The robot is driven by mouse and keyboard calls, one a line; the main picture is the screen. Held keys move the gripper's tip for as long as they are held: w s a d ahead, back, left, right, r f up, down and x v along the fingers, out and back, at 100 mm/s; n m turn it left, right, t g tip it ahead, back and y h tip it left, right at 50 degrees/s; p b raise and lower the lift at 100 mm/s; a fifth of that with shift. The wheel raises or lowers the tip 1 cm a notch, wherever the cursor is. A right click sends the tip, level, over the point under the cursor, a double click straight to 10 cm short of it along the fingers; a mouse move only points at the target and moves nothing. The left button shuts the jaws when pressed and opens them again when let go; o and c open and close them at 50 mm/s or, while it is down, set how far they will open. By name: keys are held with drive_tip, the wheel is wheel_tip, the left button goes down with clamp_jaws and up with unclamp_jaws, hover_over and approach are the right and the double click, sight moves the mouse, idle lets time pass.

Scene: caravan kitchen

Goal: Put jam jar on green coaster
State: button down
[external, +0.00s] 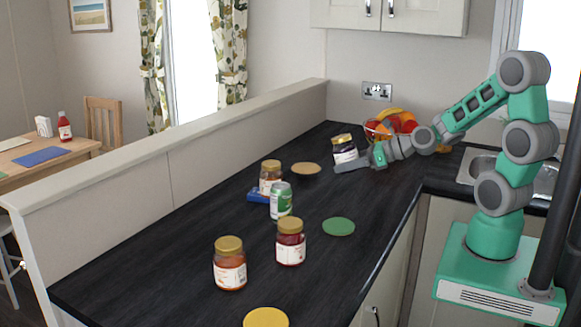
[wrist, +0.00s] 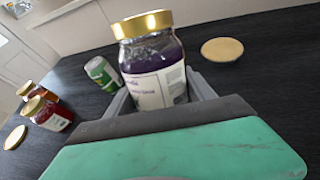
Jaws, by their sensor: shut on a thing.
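My gripper (external: 350,162) is shut on a dark purple jar (external: 344,147) with a gold lid and white label, near the far end of the counter. The jar leans slightly in the external view. In the wrist view the purple jar (wrist: 155,75) stands between the fingers of my gripper (wrist: 160,98). The green coaster (external: 338,226) lies flat and bare on the dark counter, nearer the camera than my gripper. I cannot make it out in the wrist view. Whether the jar's base touches the counter is unclear.
A red jar (external: 290,243), an orange jar (external: 229,264), a green can (external: 281,201) and a jar (external: 270,178) by a blue item stand left of the green coaster. Tan (external: 305,169) and yellow (external: 266,317) coasters lie bare. A fruit bowl (external: 390,125) is behind my gripper.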

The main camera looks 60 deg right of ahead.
drive_tip(key=shift+w+d+f+m+h, duration=0.4)
drive_tip(key=shift+w+d+f+m, duration=0.1)
drive_tip(key=shift+d+f, duration=0.25)
drive_tip(key=a+n+y, duration=0.2)
drive_tip(key=a, duration=0.5)
drive_tip(key=d, duration=0.2)
drive_tip(key=d+m+h, duration=0.1)
drive_tip(key=d, duration=0.2)
drive_tip(key=d+m+h, duration=0.1)
drive_tip(key=d, duration=0.1)
drive_tip(key=shift+d+r, duration=0.35)
drive_tip(key=shift+d, duration=0.05)
drive_tip(key=s+a+r+n+g+y, duration=0.2)
drive_tip(key=s+a+n+g+y, duration=0.2)
drive_tip(key=a, duration=0.5)
drive_tip(key=s+a+r+n+g+y, duration=0.1)
drive_tip(key=s+a+n+g+y, duration=0.3)
drive_tip(key=s, duration=0.7)
drive_tip(key=a+n+y, duration=0.2)
drive_tip(key=a+n, duration=0.2)
drive_tip(key=a, duration=0.1)
drive_tip(key=shift+s+a+r, duration=0.15)
drive_tip(key=shift+a+r, duration=0.15)
drive_tip(key=shift+r, duration=0.1)
